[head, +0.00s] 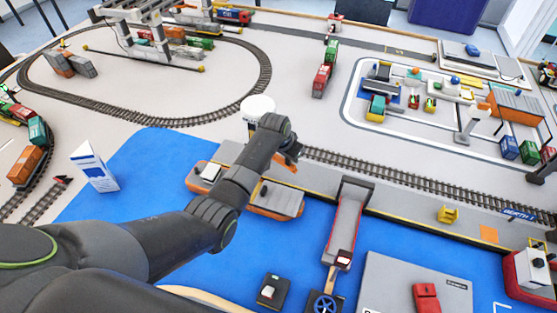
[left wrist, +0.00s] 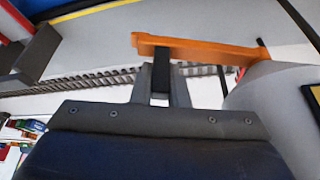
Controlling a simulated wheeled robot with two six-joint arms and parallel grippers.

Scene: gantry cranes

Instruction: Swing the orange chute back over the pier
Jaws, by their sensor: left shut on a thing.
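The orange chute (left wrist: 215,52) shows as a long orange bar across the upper part of the left wrist view, its right end near a dark pin. In the head view a short orange piece of the chute (head: 287,159) shows beside my left gripper (head: 281,146); the rest is hidden by my arm. My left gripper is shut on the chute, near the bar's left end in the wrist view (left wrist: 161,72). The grey pier (head: 385,200) runs along the blue water, under and right of the gripper. My right gripper is not in view.
A white cylinder (head: 258,106) stands close behind my left wrist. An orange-and-grey boat (head: 277,200) lies under my forearm. A rail track (head: 400,178) runs behind the pier. A grey ramp (head: 346,215) and a yellow block (head: 448,215) are to the right.

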